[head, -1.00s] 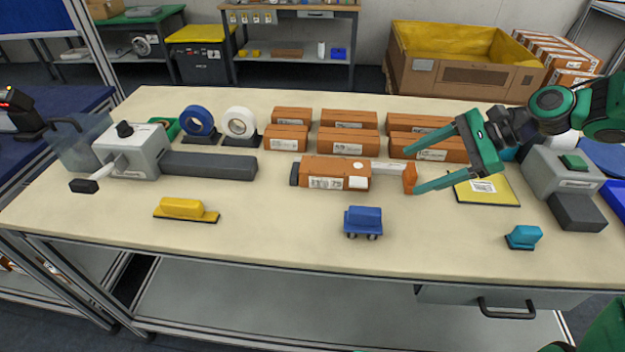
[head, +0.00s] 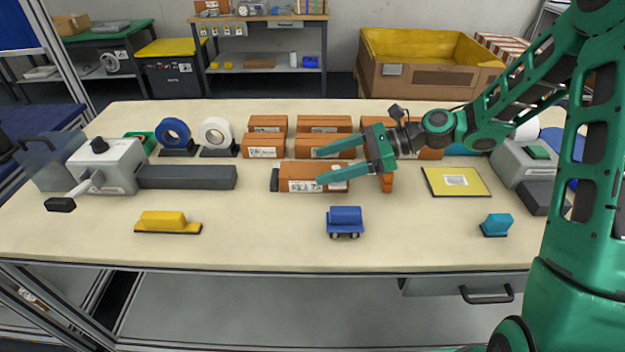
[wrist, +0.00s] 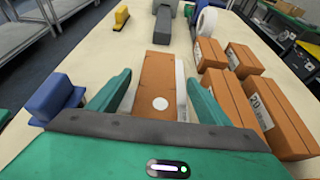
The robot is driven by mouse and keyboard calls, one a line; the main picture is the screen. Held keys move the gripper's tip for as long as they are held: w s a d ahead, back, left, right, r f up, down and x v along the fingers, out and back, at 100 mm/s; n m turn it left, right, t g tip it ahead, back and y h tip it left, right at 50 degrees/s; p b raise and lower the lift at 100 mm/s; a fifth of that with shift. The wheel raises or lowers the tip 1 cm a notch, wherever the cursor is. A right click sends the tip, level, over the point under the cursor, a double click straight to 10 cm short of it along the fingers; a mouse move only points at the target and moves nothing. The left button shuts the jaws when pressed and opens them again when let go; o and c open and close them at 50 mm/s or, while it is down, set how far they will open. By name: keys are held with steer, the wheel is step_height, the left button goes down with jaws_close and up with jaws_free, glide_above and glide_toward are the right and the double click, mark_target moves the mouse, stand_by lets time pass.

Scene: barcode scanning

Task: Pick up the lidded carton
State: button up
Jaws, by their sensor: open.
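The brown carton (head: 305,176) lies at the middle of the table. A barcode label is on its front, and a dark piece is at its left end. In the wrist view the carton (wrist: 162,72) shows a white round sticker and a white strip along its right side. My gripper (head: 320,166) is open above the carton, its fingers pointing left. In the wrist view my gripper (wrist: 157,90) has one finger on each side of the carton, with no clear grip on it. My gripper hides part of the carton's right end in the head view.
Several brown cartons (head: 325,124) stand in rows close behind. A blue block (head: 345,218) is in front, with a yellow block (head: 168,222) front left and a teal block (head: 497,225) front right. A yellow pad (head: 457,182) lies to the right. The front table strip between blocks is bare.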

mark_target(316, 169)
steer(key=x, duration=0.5)
steer(key=shift+f, duration=0.2)
steer(key=c, duration=1.1)
